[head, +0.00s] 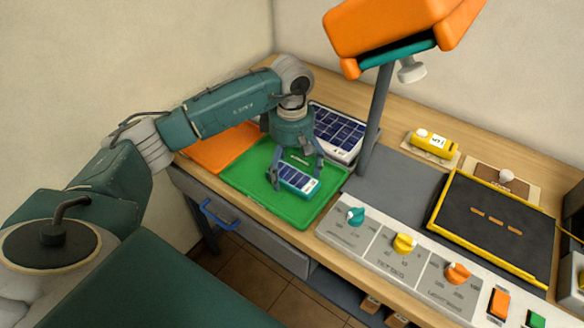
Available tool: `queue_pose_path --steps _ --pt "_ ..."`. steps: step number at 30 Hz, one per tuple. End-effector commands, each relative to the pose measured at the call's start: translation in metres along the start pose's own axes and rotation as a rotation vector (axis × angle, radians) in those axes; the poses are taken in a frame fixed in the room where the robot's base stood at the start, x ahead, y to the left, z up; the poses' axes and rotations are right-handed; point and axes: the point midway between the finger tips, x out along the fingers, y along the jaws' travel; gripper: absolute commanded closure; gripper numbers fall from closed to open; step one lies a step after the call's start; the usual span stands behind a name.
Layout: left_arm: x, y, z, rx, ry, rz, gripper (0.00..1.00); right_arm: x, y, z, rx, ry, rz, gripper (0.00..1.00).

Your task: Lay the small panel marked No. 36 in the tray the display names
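A small blue panel with a pale frame (298,180) is between the fingers of my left gripper (297,172), over the green tray (245,180). The fingers are at its two ends. I cannot tell whether the panel touches the tray floor, and no number on it is legible. An orange tray (215,153) lies to the left, partly behind my arm. Another dark blue panel (338,130) with a white surround lies behind the green tray. A dark yellow-edged board (485,225) at the right shows short orange dashes; I read no tray name. My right gripper is out of view.
A lamp with an orange head (395,30) stands on a grey post (375,120) right of the trays. A control strip with knobs (400,255) runs along the front edge. A yellow meter (430,142) sits at the back. The grey mat (405,190) has free room.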

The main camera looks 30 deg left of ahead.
Motion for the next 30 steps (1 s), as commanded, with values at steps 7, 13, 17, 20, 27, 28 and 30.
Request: queue_pose_path --steps 7,13,17,20,27,28,30 --pt "-0.006 0.001 0.0 0.0 0.0 0.002 0.12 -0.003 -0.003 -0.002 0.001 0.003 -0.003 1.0" --pt "-0.038 0.002 -0.001 0.0 0.001 0.007 0.12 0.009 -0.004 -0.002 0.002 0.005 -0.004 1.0" --pt "-0.067 0.002 0.0 0.0 0.0 0.006 0.12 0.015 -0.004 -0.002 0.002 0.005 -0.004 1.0" --pt "-0.088 0.002 0.0 0.001 0.0 0.005 0.12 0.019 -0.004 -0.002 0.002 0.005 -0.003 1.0" --pt "-0.119 0.001 0.0 -0.001 0.0 0.002 0.12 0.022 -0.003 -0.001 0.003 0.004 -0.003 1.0" --pt "-0.12 0.001 0.0 -0.001 0.0 0.002 0.12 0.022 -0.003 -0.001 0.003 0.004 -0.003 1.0" --pt "-0.123 0.001 0.0 0.0 0.0 0.001 0.12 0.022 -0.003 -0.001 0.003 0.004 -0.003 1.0"
